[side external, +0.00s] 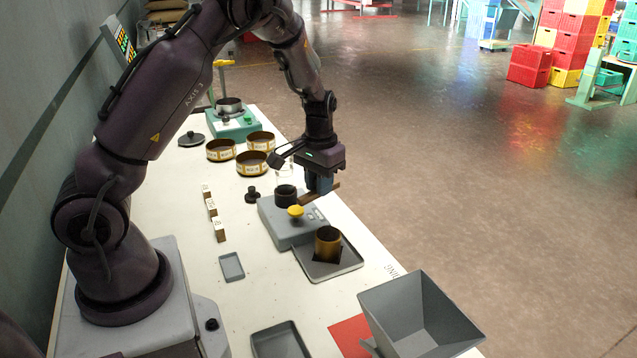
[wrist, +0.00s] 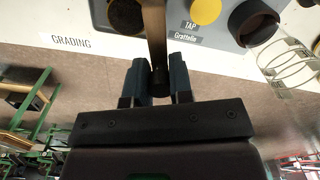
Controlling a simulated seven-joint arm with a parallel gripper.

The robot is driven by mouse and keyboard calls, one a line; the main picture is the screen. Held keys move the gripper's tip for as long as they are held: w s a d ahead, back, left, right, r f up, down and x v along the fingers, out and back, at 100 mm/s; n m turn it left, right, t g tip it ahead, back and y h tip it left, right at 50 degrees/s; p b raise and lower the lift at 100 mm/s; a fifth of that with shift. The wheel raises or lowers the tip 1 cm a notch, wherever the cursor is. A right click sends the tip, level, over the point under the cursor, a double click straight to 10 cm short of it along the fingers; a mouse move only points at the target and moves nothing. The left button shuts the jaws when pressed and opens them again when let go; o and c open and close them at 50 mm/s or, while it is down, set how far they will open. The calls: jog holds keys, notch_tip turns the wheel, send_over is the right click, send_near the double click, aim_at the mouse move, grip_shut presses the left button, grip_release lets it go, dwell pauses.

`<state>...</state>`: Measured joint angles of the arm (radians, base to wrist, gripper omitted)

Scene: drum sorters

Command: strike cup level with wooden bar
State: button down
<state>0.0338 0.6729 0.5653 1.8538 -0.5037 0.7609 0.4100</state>
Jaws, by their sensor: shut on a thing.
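A brass-coloured cup (side external: 327,246) stands upright in a shallow grey tray (side external: 345,262) in the side view. My gripper (side external: 319,187) is shut on the wooden bar (side external: 326,194), above and behind the cup, over the grey tap unit (side external: 283,226). The bar is apart from the cup. In the wrist view my gripper (wrist: 158,82) clasps the bar (wrist: 155,35) between both fingers, and the bar runs up out of the picture.
The yellow tap knob (side external: 295,211) and a dark round holder (side external: 286,196) are close to my gripper. A grey hopper (side external: 418,315) stands at the near right end. Several brass sieves (side external: 253,163) stand farther back.

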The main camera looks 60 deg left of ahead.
jog(key=shift+f, duration=3.55)
jog(key=shift+d, duration=4.45)
jog(key=shift+d+r, duration=0.1)
jog(key=shift+r, duration=0.1)
jog(key=shift+a+r, duration=0.15)
jog(key=shift+r, duration=1.25)
jog(key=shift+a+r, duration=0.1)
jog(key=shift+r, duration=1.3)
